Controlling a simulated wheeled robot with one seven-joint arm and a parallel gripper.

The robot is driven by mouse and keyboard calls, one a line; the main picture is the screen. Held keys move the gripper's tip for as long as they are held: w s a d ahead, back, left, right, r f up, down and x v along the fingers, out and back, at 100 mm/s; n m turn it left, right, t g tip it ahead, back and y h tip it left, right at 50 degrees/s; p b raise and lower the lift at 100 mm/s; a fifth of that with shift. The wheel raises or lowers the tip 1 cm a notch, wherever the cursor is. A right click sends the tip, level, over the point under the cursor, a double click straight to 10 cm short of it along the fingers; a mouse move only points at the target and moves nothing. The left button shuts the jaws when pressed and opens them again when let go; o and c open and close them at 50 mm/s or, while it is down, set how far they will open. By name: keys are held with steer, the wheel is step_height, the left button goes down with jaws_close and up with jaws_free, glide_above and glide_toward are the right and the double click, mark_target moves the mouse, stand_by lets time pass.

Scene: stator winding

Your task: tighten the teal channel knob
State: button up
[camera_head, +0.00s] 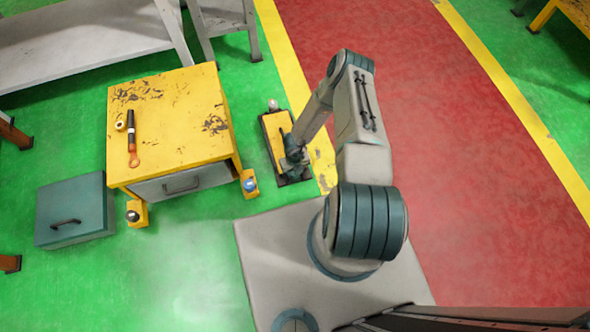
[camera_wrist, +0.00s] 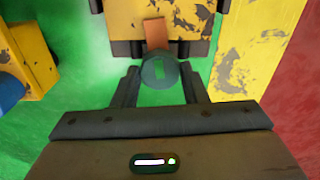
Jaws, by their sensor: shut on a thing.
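The teal channel knob (camera_wrist: 158,72) is round with a green bar on its face. It sits in the wrist view between the two dark fingers of my gripper (camera_wrist: 159,80), at the near end of a yellow, worn unit with an orange-brown strip. My gripper is shut on the knob. In the head view my gripper (camera_head: 294,158) is down at the near part of the yellow floor unit (camera_head: 273,125), and the knob is hidden behind it there. A pale round knob (camera_head: 273,105) stands at the unit's far end.
A worn yellow cabinet (camera_head: 170,110) stands left of the unit, with a dark-handled tool (camera_head: 131,130) on top. Yellow feet carry a blue knob (camera_head: 250,185) and a dark knob (camera_head: 132,215). A teal box (camera_head: 75,210) lies further left. The red lane (camera_head: 450,150) is clear.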

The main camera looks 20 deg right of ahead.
steer(key=shift+w+r, duration=0.1)
steer(key=o, duration=1)
steer(key=shift+c, duration=0.2)
step_height(320, 180, up, 14)
steer(key=p, duration=0.4)
